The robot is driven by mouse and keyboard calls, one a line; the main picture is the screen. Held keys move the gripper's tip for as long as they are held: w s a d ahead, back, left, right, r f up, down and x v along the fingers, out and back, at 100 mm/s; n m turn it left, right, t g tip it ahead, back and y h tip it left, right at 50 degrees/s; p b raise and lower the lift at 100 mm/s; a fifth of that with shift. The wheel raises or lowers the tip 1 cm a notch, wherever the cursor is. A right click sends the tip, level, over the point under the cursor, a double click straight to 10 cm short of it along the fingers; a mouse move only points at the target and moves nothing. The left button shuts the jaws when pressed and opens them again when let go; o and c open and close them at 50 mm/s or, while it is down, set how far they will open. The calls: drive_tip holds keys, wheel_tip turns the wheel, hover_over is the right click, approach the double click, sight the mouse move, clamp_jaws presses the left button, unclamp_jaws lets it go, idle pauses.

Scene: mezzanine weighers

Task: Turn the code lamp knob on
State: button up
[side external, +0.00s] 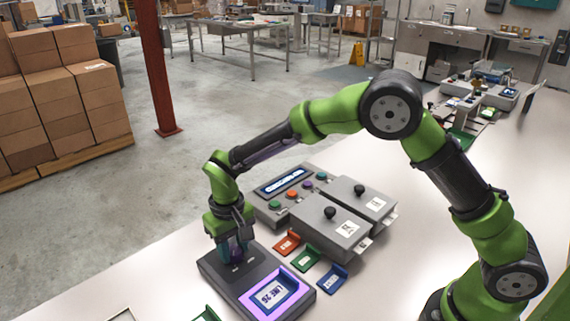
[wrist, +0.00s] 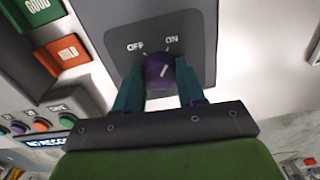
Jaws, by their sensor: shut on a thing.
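The code lamp knob (wrist: 158,73) is a round purple knob on a dark grey panel (wrist: 120,38), with OFF and ON printed above it in the wrist view. Its white pointer line slants toward the upper right, on the ON side. My gripper (side external: 233,250) points down at the far end of the dark box (side external: 215,267) in the side view. Its two teal fingers are shut on the knob, one on each side. In the side view the fingers mostly hide the knob.
A purple-framed label display (side external: 272,293) is on the box's near end. Orange (side external: 287,243), green (side external: 306,259) and blue (side external: 332,278) trays lie beside it. A grey console (side external: 275,208) with coloured buttons and two black-knobbed grey boxes (side external: 325,232) stand behind.

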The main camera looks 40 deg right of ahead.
sight(239, 250)
drive_tip(key=shift+r, duration=0.1)
idle(0.3)
drive_tip(key=o, duration=1.1)
drive_tip(key=shift+c, duration=0.2)
wheel_tip(239, 250, up, 17)
drive_tip(key=s+d+r+m+t+y, duration=0.1)
drive_tip(key=s+d+t, duration=0.2)
drive_tip(key=s+d, duration=0.5)
drive_tip(key=s+d+r+m+t+y, duration=0.1)
drive_tip(key=s+d+t, duration=0.3)
drive_tip(key=s+d, duration=0.4)
drive_tip(key=s+r+m, duration=0.1)
drive_tip(key=s, duration=0.4)
drive_tip(key=shift+d+r, duration=0.15)
drive_tip(key=shift+d, duration=0.25)
